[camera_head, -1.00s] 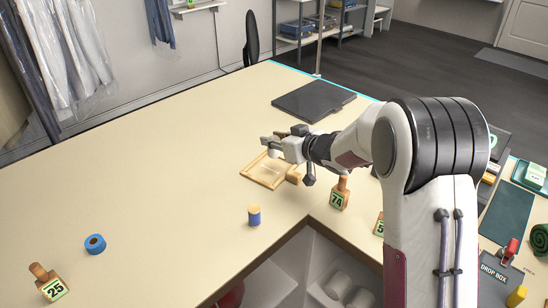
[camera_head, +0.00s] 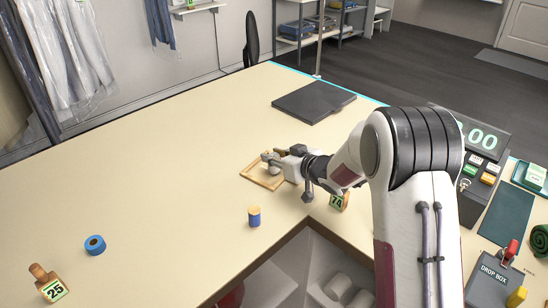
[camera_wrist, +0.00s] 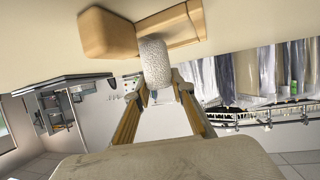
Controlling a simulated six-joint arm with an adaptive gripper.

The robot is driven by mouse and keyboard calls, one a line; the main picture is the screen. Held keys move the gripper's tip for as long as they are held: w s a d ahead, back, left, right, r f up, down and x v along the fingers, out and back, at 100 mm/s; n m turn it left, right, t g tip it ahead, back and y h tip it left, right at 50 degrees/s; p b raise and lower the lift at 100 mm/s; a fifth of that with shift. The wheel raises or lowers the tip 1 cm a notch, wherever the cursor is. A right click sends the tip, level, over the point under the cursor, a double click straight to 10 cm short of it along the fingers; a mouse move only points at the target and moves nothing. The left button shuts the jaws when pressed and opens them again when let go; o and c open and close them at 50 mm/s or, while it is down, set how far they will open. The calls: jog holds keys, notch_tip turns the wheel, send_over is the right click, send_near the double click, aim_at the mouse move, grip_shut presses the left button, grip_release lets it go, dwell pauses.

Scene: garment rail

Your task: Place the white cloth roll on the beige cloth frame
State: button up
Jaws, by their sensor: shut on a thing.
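The white cloth roll (camera_wrist: 155,62) is held between the two fingers of my gripper (camera_wrist: 157,88) in the wrist view. My gripper also shows in the head view (camera_head: 272,158), low over the beige cloth frame (camera_head: 256,180). In the wrist view the frame (camera_wrist: 183,28) lies behind the roll's far end, with a brown block (camera_wrist: 106,34) at its side. The roll overlaps the frame's border in that view. I cannot tell whether it touches it. The roll is hard to make out in the head view.
A wooden tag stand marked 74 (camera_head: 339,201) and a blue spool (camera_head: 254,216) stand near the counter's inner edge. A dark flat board (camera_head: 313,102) lies behind the frame. The counter's middle left is clear.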

jog(key=shift+f, duration=0.25)
jog(key=shift+f, duration=0.1)
jog(key=o, duration=0.8)
jog(key=shift+v, duration=6.05)
jog(key=shift+r, duration=0.2)
